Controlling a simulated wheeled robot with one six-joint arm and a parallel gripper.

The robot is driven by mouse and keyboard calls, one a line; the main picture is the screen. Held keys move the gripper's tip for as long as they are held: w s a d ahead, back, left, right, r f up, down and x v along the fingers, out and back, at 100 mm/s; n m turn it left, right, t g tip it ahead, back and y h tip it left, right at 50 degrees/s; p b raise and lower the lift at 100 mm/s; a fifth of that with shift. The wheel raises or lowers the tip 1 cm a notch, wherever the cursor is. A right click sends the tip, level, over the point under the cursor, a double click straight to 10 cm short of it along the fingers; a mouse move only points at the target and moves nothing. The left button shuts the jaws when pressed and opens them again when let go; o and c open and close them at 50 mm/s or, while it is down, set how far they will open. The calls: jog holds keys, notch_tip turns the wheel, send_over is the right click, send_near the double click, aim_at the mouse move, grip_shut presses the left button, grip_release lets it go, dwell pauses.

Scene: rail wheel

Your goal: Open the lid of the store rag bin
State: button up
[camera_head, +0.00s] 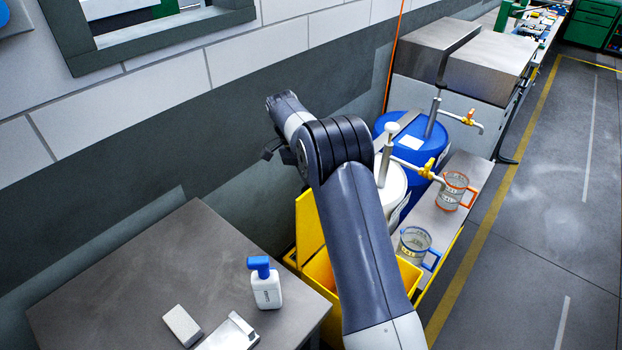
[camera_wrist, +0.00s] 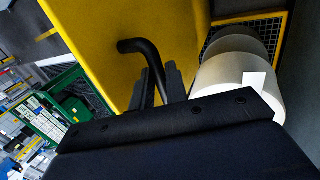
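The yellow rag bin (camera_head: 318,268) stands on the floor beside the metal table, partly hidden behind my arm. Its yellow lid (camera_head: 309,222) is tilted up steeply at the wall side, and the orange-looking inside shows. In the wrist view the lid (camera_wrist: 105,45) fills the upper middle, with a bent black handle (camera_wrist: 148,58) on it. My gripper (camera_head: 270,152) is above the lid near the wall. In the wrist view its dark fingers (camera_wrist: 160,88) are close by the handle. I cannot tell whether they touch it or how far they are apart.
A metal table (camera_head: 130,285) with a blue-capped bottle (camera_head: 265,283) is at left. A white drum (camera_head: 393,190) and a blue drum (camera_head: 420,140) with taps stand behind my arm. Jugs (camera_head: 415,243) sit on a ledge. The right floor is clear.

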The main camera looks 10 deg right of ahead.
jog(key=shift+o, duration=1.4)
jog(key=shift+w+f, duration=0.15)
jog(key=shift+f, duration=0.1)
jog(key=shift+o, duration=0.5)
jog(key=shift+r, duration=0.15)
jog(key=shift+r, duration=0.1)
jog(key=v, duration=0.7)
jog(key=shift+r, duration=0.15)
